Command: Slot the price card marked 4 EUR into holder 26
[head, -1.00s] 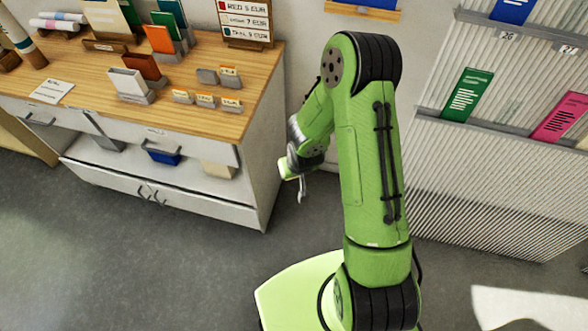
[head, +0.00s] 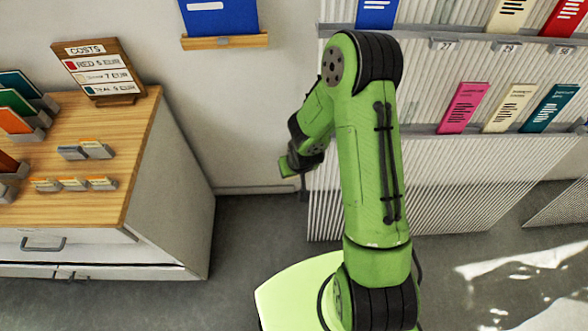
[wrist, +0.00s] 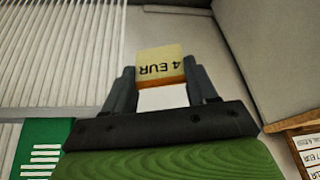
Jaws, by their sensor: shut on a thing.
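The price card marked 4 EUR (wrist: 160,62) is pale yellow with an orange edge. It shows upside down in the wrist view, between the two dark fingers of my gripper (wrist: 160,82), which is shut on it. In the head view my gripper (head: 291,168) hangs left of my arm, between the counter and the rack, and the card cannot be made out there. The number 26 is not readable now; that part of the upper rail, below a blue leaflet (head: 377,12), is behind my arm.
A ribbed rack (head: 420,175) holds leaflets on two rails, with tags 27, 29 and 30 on the upper one. A wooden counter (head: 150,125) at left carries small card stands and a COSTS board (head: 98,70). The wrist view shows a green leaflet (wrist: 35,150). Floor is clear.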

